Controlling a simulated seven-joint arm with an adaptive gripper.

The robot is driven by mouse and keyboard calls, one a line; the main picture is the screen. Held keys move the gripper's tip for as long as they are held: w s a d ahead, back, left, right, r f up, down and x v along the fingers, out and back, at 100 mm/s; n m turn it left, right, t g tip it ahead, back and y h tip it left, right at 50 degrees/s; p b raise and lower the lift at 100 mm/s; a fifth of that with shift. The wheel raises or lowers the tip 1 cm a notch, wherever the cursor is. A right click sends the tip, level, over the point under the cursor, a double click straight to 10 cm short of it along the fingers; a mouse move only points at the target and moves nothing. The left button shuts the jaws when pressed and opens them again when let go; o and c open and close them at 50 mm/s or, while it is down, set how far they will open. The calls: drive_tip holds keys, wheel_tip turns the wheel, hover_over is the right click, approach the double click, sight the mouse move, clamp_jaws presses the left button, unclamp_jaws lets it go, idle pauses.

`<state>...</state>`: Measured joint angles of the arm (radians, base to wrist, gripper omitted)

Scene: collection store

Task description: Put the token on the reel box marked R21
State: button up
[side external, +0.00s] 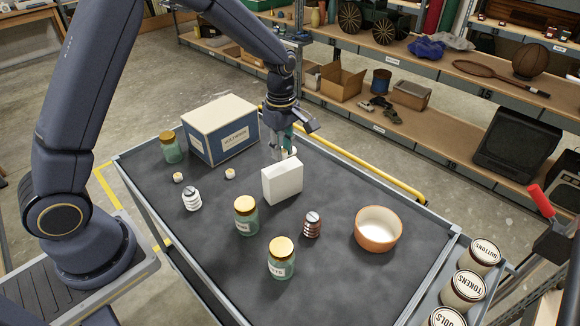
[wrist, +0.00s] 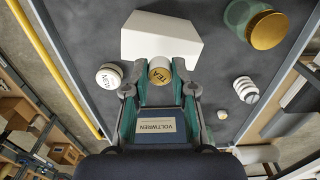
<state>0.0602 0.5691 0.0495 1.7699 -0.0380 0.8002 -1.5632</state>
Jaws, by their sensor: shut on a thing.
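That box also shows ahead of the fingertips in the wrist view (wrist: 160,38). A larger blue-and-white box (side external: 222,130) labelled VOLTWREN stands left of my gripper; its label shows between my fingers in the wrist view (wrist: 157,128). I can read no R21 mark on either box. A white round piece (wrist: 109,75) lies beside my left-hand finger.
Gold-lidded jars (side external: 281,258) stand left and in front. Two small pale pieces (side external: 230,173) and a white coiled item (side external: 192,198) are on the left. A dark coiled item (side external: 312,225) and an orange bowl (side external: 379,229) are on the right.

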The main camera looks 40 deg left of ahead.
drive_tip(key=shift+f, duration=1.45)
drive_tip(key=o, duration=0.9)
drive_tip(key=shift+f, duration=0.1)
drive_tip(key=shift+c, duration=0.2)
